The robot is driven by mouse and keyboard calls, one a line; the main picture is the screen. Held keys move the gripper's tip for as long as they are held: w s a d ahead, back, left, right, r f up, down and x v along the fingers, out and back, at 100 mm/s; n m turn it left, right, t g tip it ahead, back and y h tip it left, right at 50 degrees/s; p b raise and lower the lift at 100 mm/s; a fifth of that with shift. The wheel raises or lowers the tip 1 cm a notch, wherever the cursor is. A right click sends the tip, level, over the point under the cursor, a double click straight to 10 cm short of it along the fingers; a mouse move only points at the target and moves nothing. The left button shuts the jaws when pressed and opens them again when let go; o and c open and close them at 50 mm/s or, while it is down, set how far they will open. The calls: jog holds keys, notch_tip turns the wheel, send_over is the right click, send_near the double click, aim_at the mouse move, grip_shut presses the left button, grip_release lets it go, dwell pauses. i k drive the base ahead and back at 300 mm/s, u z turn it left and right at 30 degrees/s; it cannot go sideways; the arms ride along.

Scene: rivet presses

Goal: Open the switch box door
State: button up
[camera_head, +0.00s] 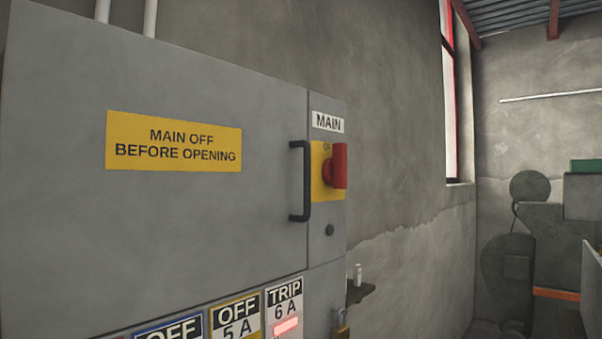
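The switch box is a large grey cabinet filling the left of the head view. Its grey door (200,220) looks shut and bears a yellow sign (173,141) reading "MAIN OFF BEFORE OPENING". A black bar handle (301,181) stands upright near the door's right edge. Right of the door seam, under a "MAIN" label (327,121), a red rotary switch (337,166) sits on a yellow plate. My gripper is not in view.
Labels along the bottom read "OFF", "OFF 5 A" and "TRIP 6 A" (285,298), with a lit red lamp (286,327). A padlock (342,328) and a small wall shelf (358,290) are right of the box. Dark green machinery (555,240) stands at far right.

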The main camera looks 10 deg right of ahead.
aim_at(143, 178)
jog(key=z, duration=0.15)
jog(key=k, duration=1.3)
jog(key=u, duration=0.75)
jog(key=i, duration=1)
